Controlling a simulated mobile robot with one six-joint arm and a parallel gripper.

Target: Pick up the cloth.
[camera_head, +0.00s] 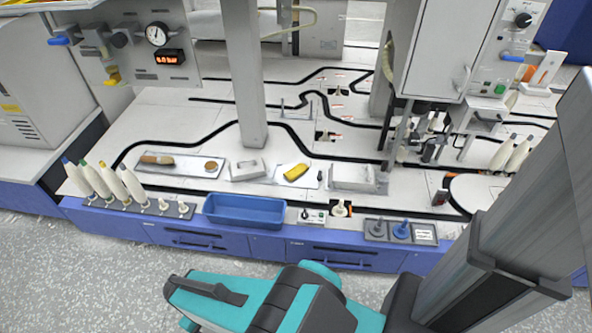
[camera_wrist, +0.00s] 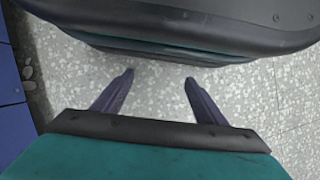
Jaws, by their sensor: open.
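A small yellow item (camera_head: 295,172), which looks like the cloth, lies on a white plate or sheet (camera_head: 285,181) on the white worktop. It is in the middle of the head view, behind the blue tray. My gripper (camera_wrist: 158,80) is open and empty in the wrist view, its two dark fingers apart above speckled floor. In the head view my teal arm is low in front of the bench, well short of the yellow item. The cloth is not in the wrist view.
A blue tray (camera_head: 243,219) sits at the bench's front edge. Several white bobbins (camera_head: 112,182) stand at its left. Speckled floor (camera_head: 100,270) is clear.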

